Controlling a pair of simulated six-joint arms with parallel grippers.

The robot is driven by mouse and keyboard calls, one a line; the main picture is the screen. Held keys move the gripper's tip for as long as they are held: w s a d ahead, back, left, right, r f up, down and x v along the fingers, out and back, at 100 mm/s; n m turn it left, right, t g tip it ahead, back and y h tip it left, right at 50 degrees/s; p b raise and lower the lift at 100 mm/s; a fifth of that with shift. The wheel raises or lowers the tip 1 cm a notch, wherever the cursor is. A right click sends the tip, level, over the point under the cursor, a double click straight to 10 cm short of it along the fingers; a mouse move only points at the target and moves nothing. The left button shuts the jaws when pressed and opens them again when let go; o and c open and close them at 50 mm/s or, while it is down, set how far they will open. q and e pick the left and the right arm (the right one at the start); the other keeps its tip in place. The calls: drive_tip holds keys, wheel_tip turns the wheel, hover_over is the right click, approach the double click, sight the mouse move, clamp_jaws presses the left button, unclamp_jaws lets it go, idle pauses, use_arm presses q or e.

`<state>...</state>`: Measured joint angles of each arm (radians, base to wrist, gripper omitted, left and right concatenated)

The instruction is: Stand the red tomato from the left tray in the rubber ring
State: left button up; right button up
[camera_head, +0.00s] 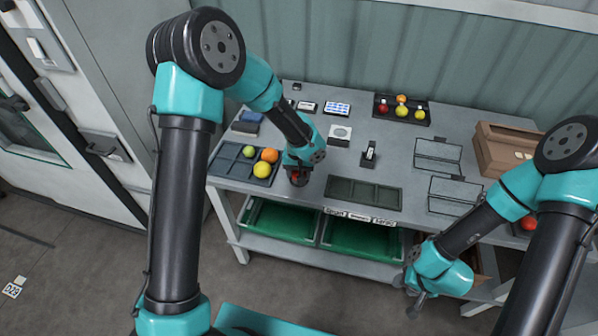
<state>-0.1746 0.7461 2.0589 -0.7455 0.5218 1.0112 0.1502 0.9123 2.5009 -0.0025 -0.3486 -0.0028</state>
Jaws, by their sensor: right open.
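The left tray (226,164) is a dark compartment tray at the table's left end. A green-yellow tomato (249,152), an orange tomato (269,155) and a yellow tomato (262,170) sit in it. My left gripper (298,181) is just right of this tray, near the table's front edge, and appears shut on a red tomato (296,173), mostly hidden by the fingers. A white block with a grey round top (340,132) stands mid-table; I cannot tell whether this is the rubber ring. My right gripper (413,297) is open and empty, low in front of the table.
A black tray (380,117) with several tomatoes stands at the back. An empty dark tray (363,194) lies at the front. Green crates (283,221) sit below.

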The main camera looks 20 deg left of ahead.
use_arm(q)
drive_tip(key=shift+f, duration=0.45)
idle(0.3)
drive_tip(key=o, duration=0.8)
drive_tip(key=c, duration=0.3)
drive_tip(key=shift+c, duration=0.2)
drive_tip(key=shift+r, duration=3.55)
drive_tip(key=shift+f, duration=0.1)
